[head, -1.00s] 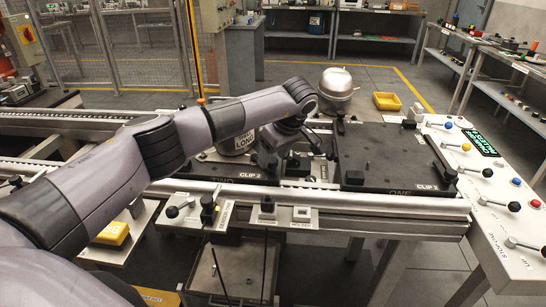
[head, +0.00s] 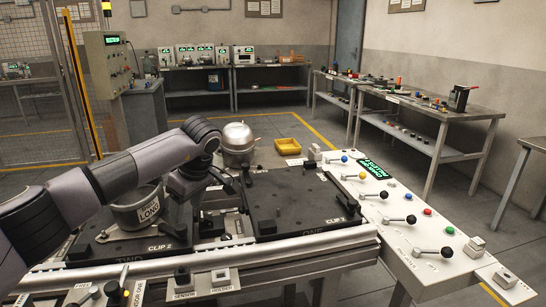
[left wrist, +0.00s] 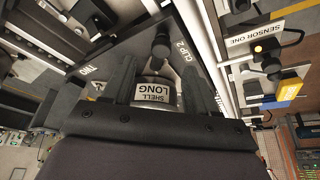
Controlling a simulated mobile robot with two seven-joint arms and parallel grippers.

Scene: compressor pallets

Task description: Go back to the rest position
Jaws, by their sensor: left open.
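My left gripper (head: 193,188) is at the gap between the two black pallets, just right of a grey shell (head: 143,210) labelled LONG. In the left wrist view its two fingers (left wrist: 158,75) stand apart. The shell (left wrist: 155,93) shows beyond and between them; nothing is seen gripped. The shell stands on pallet TWO (head: 115,248), by the CLIP 2 mark. The left arm hides part of pallet TWO. My right gripper is not in view.
A white panel (head: 400,237) with coloured knobs and levers runs along the right of the rail (head: 300,246). A silver domed vessel (head: 237,138) and a yellow bin (head: 288,146) are behind. Workbenches (head: 470,110) stand farther back, with open floor between.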

